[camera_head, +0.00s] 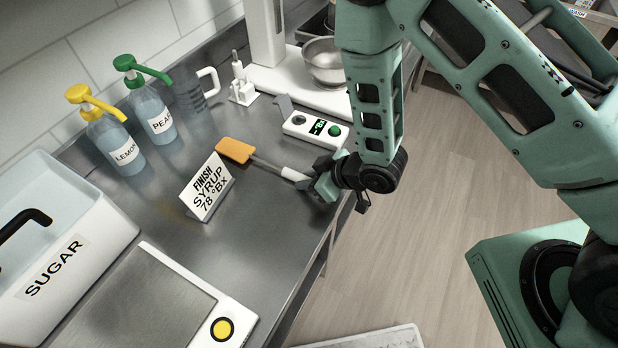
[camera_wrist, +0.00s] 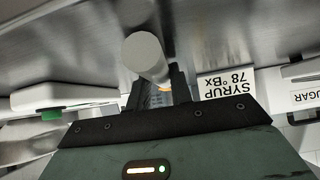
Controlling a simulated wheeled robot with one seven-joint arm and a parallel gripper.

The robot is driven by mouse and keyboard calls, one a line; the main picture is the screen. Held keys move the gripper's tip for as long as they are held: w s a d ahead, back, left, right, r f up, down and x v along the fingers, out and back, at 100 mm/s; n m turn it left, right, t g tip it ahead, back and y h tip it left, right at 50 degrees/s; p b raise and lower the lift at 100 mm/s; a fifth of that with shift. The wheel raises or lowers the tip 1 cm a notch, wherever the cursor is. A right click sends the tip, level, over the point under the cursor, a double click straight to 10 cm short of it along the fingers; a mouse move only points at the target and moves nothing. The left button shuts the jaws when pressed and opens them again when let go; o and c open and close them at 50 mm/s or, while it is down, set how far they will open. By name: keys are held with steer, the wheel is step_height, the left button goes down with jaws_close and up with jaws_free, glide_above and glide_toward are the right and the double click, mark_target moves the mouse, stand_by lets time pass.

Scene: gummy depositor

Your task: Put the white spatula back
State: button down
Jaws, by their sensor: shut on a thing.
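A spatula with an orange head (camera_head: 235,150), a grey shaft and a white handle (camera_head: 293,175) is held over the steel counter. My gripper (camera_head: 318,184) is shut on the handle near the counter's right edge. The head points left, just behind the sign. I cannot tell whether it touches the counter. In the wrist view the round pale end of the handle (camera_wrist: 146,54) sticks out towards the camera from between the fingers (camera_wrist: 162,92), with a little orange below it. The gripped part of the handle is hidden by the fingers. No white-headed spatula shows.
The syrup sign (camera_head: 207,187) stands close to the spatula head. Behind are a white device with a green button (camera_head: 316,130), a small white stand (camera_head: 241,92), a jug (camera_head: 196,92) and pump bottles (camera_head: 115,145). A scale (camera_head: 150,300) and sugar bin (camera_head: 75,245) stand front left.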

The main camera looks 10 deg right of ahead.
steer(key=shift+s+f, duration=0.1)
steer(key=shift+f, duration=0.3)
